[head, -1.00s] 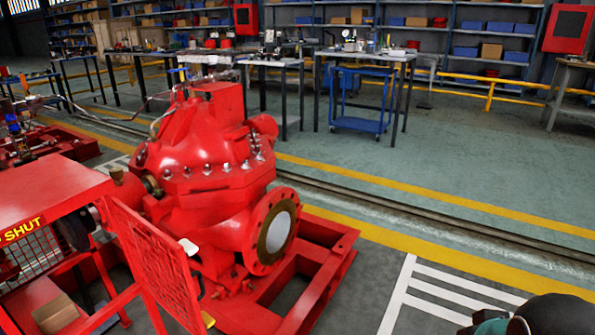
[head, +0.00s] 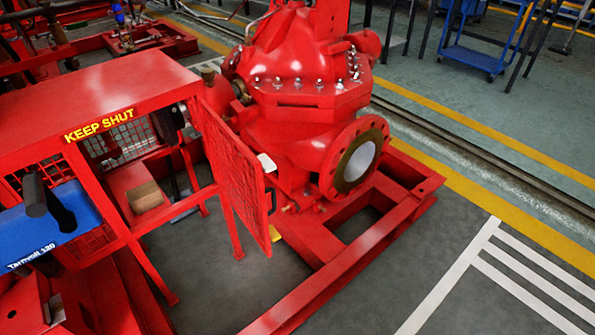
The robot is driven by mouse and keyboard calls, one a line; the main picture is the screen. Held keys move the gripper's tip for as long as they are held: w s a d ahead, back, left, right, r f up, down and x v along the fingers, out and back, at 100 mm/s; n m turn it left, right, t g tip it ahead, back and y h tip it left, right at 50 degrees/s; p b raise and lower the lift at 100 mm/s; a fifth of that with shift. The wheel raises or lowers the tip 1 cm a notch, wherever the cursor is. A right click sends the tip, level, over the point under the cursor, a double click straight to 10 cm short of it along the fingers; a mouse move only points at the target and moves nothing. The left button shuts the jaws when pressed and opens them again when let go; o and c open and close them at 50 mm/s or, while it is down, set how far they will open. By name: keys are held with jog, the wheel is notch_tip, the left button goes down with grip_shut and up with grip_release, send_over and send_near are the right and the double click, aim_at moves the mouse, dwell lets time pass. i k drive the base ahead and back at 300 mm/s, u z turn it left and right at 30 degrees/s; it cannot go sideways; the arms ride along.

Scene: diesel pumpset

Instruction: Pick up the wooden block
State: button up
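A light brown wooden block (head: 146,196) lies on a red ledge inside the red guard enclosure (head: 110,88) marked "KEEP SHUT", at the left of the head view. The enclosure's mesh door (head: 236,175) stands swung open to the right of the block. The block's visible faces are clear of the door, and nothing is seen holding it. My gripper is not in view, so its place relative to the block cannot be told.
A large red pump (head: 300,100) with a round flange stands right of the door on a red base frame (head: 375,235). A small yellow piece (head: 277,235) lies by the door's foot. Open floor (head: 450,230) lies at right.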

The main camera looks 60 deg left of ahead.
aim_at(141, 198)
jog(key=z, duration=0.15)
jog(key=i, duration=1.5)
jog(key=u, duration=3.45)
jog(key=k, duration=0.3)
jog(key=u, duration=1.45)
jog(key=i, duration=0.75)
jog(key=u, duration=0.05)
